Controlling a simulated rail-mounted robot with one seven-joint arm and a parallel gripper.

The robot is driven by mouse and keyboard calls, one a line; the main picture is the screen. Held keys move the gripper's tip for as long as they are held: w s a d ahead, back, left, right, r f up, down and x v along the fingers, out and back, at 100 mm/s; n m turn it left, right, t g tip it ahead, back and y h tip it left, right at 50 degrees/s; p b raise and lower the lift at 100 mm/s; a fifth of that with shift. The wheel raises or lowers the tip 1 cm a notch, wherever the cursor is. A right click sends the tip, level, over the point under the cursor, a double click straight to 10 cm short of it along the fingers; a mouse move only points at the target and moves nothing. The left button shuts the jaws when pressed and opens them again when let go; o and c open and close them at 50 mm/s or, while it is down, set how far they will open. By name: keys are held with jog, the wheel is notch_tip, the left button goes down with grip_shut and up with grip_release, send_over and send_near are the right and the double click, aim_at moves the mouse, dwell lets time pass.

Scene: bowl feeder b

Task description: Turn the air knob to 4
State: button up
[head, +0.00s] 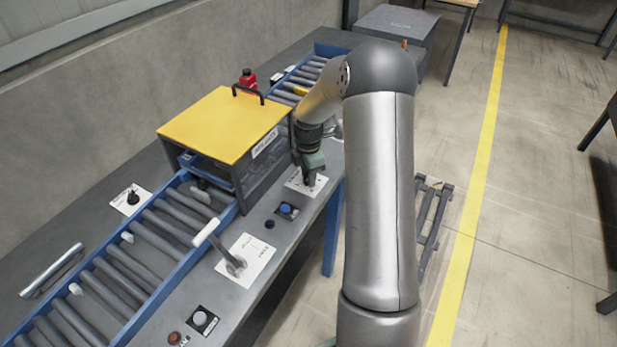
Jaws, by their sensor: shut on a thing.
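My gripper (311,178) points down at a white label plate (297,186) on the near edge of the bench, just right of the yellow-lidded box. It is shut on a small dark knob on that plate, mostly hidden by the fingers. I take this to be the air knob; its scale and pointer are too small and covered to read. Another black knob (133,198) stands on a white plate on the far side of the conveyor, left of the box; its markings are also unreadable.
The yellow-lidded box (222,122) spans the blue-railed roller conveyor (185,261). A lever with a pale handle (211,231) stands on a white plate. A blue button (286,209) sits near my gripper. A red object (248,79) stands behind the box. The floor at right is mostly clear.

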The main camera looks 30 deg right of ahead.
jog(key=m+b, duration=0.2)
jog(key=m, duration=0.2)
jog(key=shift+m, duration=0.3)
jog(key=m+b, duration=0.1)
jog(key=m, duration=0.2)
jog(key=shift+m, duration=0.4)
jog(key=m+b, duration=0.1)
jog(key=m, duration=0.2)
jog(key=shift+m+b, duration=0.3)
jog(key=m+b, duration=0.1)
jog(key=m, duration=0.2)
jog(key=shift+m, duration=0.3)
jog(key=m+b, duration=0.1)
jog(key=m, duration=1.2)
jog(key=shift+m, duration=0.3)
jog(key=o, duration=1)
jog(key=shift+c, duration=0.2)
